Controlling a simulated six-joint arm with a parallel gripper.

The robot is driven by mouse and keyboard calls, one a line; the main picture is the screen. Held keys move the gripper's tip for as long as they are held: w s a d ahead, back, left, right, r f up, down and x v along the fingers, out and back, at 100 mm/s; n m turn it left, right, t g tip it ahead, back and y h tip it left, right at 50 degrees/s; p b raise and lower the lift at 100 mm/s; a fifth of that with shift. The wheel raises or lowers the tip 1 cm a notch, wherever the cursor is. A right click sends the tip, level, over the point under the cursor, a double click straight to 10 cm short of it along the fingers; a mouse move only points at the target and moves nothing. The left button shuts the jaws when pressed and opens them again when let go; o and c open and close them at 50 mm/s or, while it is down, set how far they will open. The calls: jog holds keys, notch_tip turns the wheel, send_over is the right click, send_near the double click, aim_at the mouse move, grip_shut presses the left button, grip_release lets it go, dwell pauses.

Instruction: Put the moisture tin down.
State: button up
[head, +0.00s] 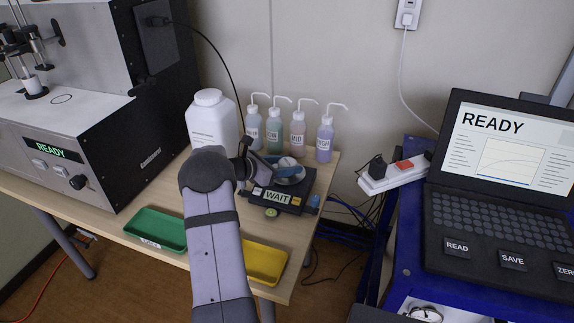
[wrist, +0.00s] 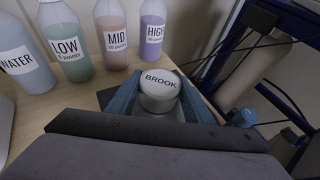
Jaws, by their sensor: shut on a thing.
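The moisture tin (wrist: 159,84) is a small round silver tin with a pale lid marked BROOK. It is upright between the blue fingers of my gripper (wrist: 160,102) in the wrist view. In the head view my gripper (head: 284,170) is over the pan of a dark balance (head: 293,205) whose display reads WAIT. The tin (head: 287,162) is partly hidden there by the fingers. My gripper is shut on it. I cannot tell whether the tin's base touches the pan.
Several labelled wash bottles (head: 298,135) and a large white jug (head: 212,122) stand behind the balance. A green tray (head: 157,229) and a yellow tray (head: 265,262) lie at the table's front. The table's right edge is close beside the balance.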

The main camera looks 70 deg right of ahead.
jog(key=shift+f, duration=0.2)
jog(key=o, duration=1.1)
jog(key=shift+c, duration=0.2)
jog(key=shift+w+a+r, duration=0.1)
jog(key=shift+r, duration=0.2)
jog(key=v, duration=1.1)
jog(key=shift+w+a+r+b, duration=0.15)
jog(key=shift+a+b, duration=0.15)
jog(key=shift+b, duration=0.1)
